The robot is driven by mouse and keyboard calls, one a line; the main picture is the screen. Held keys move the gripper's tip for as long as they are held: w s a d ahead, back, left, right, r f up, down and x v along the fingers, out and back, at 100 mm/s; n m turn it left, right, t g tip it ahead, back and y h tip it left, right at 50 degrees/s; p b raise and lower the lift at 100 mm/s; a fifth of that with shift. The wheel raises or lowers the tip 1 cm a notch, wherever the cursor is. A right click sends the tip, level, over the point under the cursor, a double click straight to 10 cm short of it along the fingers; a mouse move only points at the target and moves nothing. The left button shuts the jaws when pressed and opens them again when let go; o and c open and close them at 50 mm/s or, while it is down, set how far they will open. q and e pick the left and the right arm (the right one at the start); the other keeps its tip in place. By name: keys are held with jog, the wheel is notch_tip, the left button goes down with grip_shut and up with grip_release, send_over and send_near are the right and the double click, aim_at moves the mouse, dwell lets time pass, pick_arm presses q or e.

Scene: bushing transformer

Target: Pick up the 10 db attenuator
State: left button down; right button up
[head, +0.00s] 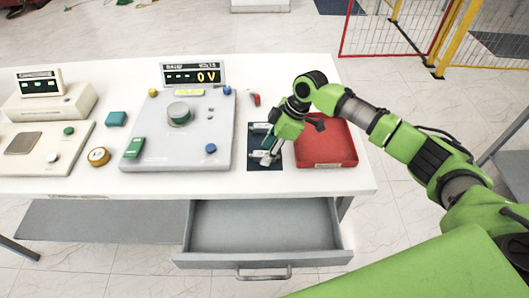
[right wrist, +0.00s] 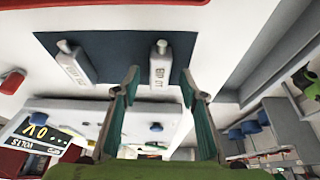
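Two small white attenuators lie on a dark blue mat (head: 253,141) on the white table. In the right wrist view the mat (right wrist: 118,48) holds one attenuator (right wrist: 164,67) in line with my right gripper and another (right wrist: 75,66) to the left. The first one's upside-down label looks like 10 dB; the other label is too blurred to read. My right gripper (right wrist: 161,82) is open, its two fingers apart on either side of the 10 dB attenuator's near end. In the head view, my right gripper (head: 268,156) points down at the mat and partly hides it. My left gripper is not in view.
A red tray (head: 325,150) stands just right of the mat. A grey console (head: 185,140) with knobs and a voltage display (head: 194,74) stands to its left. A small red object (head: 255,99) lies behind the mat. An open drawer (head: 263,225) sticks out below.

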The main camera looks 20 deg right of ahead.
jog(key=shift+x, duration=0.75)
jog(key=shift+d, duration=0.1)
grip_shut()
jog(key=shift+r, duration=0.2)
